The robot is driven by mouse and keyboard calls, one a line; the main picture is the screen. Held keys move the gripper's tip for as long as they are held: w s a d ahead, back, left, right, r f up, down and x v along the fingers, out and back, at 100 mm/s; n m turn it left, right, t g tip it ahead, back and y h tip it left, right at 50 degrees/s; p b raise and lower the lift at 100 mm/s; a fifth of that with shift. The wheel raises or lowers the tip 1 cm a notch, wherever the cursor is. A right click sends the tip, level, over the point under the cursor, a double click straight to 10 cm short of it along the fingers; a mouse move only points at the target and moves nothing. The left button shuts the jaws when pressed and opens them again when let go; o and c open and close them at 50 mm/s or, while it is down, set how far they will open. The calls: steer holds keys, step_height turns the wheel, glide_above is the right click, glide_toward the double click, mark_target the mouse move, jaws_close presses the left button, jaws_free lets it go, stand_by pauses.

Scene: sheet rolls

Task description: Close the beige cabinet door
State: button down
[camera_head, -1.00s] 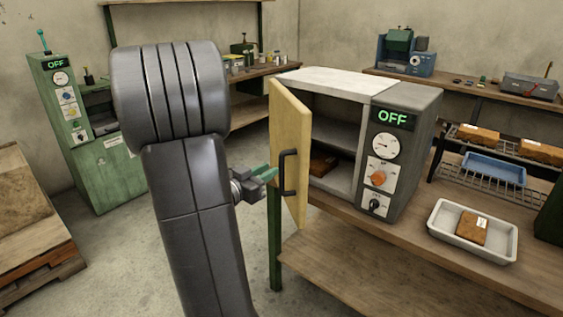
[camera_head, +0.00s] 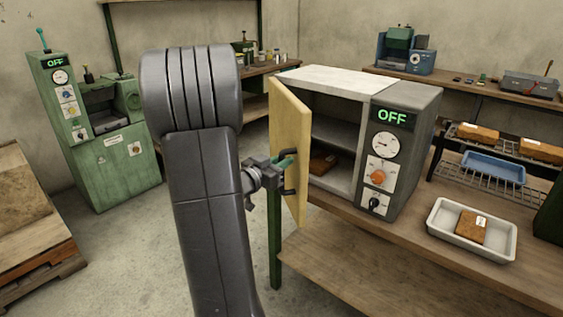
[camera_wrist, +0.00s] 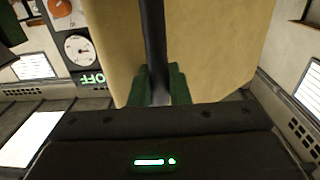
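The beige cabinet door (camera_head: 291,150) stands wide open, hinged at the left side of the white-topped cabinet (camera_head: 336,78). Its dark bar handle (camera_head: 289,190) is on the door's outer face, partly hidden by my gripper (camera_head: 284,163). In the wrist view the beige door (camera_wrist: 215,45) fills the upper middle, with the black handle (camera_wrist: 153,40) running down between the green fingers of my gripper (camera_wrist: 158,84). The fingers lie close on both sides of the handle with no clear gap, so the gripper looks shut on it. A brown block (camera_head: 323,163) lies inside the cabinet.
The cabinet's grey control panel (camera_head: 398,150) reads OFF. A white tray (camera_head: 438,246) with a brown block sits on the bench (camera_head: 350,250) to the right. A wire rack (camera_head: 500,185) stands behind it. Clear floor (camera_head: 120,250) lies to the left.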

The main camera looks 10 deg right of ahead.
steer(key=shift+d, duration=0.1)
steer(key=w+d+n+t+y+b, duration=0.1)
steer(key=w+d+b, duration=0.1)
steer(key=d, duration=0.8)
steer(key=w+d+n+t+y+b, duration=0.1)
steer(key=d+b, duration=0.4)
steer(key=d, duration=0.5)
steer(key=shift+w+r+n+t+y, duration=0.2)
steer(key=shift+w+n+t+y, duration=0.2)
steer(key=shift+w+t+y, duration=0.15)
steer(key=shift+s+d+r, duration=0.1)
steer(key=c, duration=1.8)
jaws_free()
steer(key=shift+o, duration=0.4)
steer(key=shift+d+f, duration=0.2)
steer(key=shift+d, duration=0.05)
